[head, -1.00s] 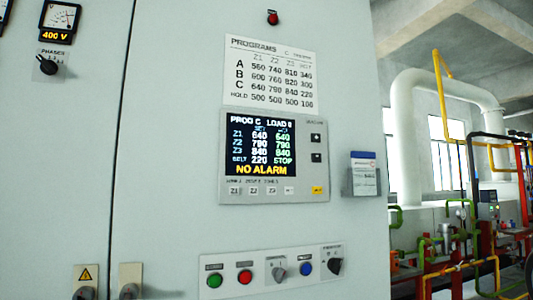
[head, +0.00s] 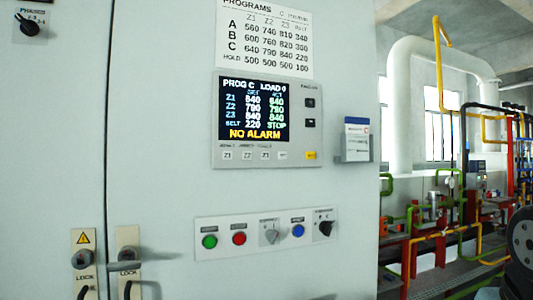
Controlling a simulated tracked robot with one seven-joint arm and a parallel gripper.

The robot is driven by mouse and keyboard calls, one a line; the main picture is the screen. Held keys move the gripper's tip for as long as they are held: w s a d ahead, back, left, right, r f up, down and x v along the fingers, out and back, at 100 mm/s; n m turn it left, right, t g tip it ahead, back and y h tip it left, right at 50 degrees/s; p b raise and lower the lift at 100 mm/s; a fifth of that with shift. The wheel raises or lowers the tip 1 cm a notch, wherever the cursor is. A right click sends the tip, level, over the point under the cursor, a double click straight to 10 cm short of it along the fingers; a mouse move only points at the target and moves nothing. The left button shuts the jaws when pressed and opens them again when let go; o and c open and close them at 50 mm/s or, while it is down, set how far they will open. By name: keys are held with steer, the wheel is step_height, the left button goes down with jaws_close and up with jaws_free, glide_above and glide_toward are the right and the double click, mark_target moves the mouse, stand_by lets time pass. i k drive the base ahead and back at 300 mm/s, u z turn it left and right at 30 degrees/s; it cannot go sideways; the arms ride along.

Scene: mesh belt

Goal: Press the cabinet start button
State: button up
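The grey cabinet (head: 155,130) fills most of the head view. A white button strip (head: 222,225) runs across its lower front. On the strip, from left to right, are a green button (head: 209,241), a red button (head: 239,238), a grey selector knob (head: 271,236), a blue button (head: 298,231) and a black rotary knob (head: 326,228). The small labels above them are too small to read. The control panel screen (head: 254,109) above the strip reads PROG C, LOAD 0, BELT 220 STOP and NO ALARM.
Two door locks (head: 82,258) sit at lower left, the left one under a yellow warning sign. A card holder (head: 356,140) is on the cabinet's right side. Pipes and red frames (head: 420,235) stand behind at right. A dark round object (head: 521,238) is at the right edge.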

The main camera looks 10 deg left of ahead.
mark_target(210, 242)
steer(key=z, duration=1.7)
steer(key=i, duration=0.1)
steer(key=u, duration=3.1)
